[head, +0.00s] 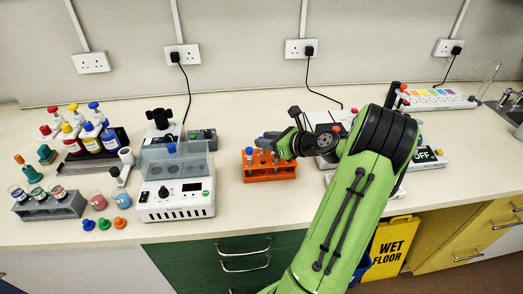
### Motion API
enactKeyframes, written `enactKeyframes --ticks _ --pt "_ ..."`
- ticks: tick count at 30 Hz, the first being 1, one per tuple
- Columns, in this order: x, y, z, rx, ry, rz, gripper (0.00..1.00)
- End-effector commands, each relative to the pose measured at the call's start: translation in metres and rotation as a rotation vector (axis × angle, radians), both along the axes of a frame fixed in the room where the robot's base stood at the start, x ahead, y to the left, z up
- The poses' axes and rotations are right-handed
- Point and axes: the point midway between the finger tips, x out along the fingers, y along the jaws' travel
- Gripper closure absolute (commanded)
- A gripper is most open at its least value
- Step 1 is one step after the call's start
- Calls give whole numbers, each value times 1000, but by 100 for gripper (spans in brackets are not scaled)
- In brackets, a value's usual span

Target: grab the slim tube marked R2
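An orange rack (268,174) stands on the bench near the middle. A slim tube with a blue cap (249,151) stands upright at its left end. My gripper (268,143) is over the rack, just right of that tube, reaching in from the right. The gripper and wrist hide much of the rack's right part, and whether the fingers are apart or hold a tube does not show. No R2 marking is legible on any tube.
A white machine with a clear lid (176,199) stands left of the rack. Further left are a grey rack with several tubes (50,206), loose coloured caps (104,224) and a dark tray of bottles (92,150). Bare bench lies in front of the orange rack.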

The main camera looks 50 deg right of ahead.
Motion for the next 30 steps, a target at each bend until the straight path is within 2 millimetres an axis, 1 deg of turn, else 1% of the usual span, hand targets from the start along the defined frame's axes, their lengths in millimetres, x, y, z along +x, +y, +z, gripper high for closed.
enactKeyframes --ticks 1,3,6,15,17,20,24,27,30 --pt "0 0 0 0 0 0 76" --pt "0 0 0 0 0 0 86" --pt "0 0 0 0 0 1 100" --pt "0 0 0 0 0 1 100" --pt "0 0 3 -2 0 1 100" --pt "0 0 20 -5 -1 2 100" --pt "0 0 59 -7 -2 2 100" --pt "0 0 82 -5 -1 2 100" --pt "0 0 96 -3 -1 1 100"
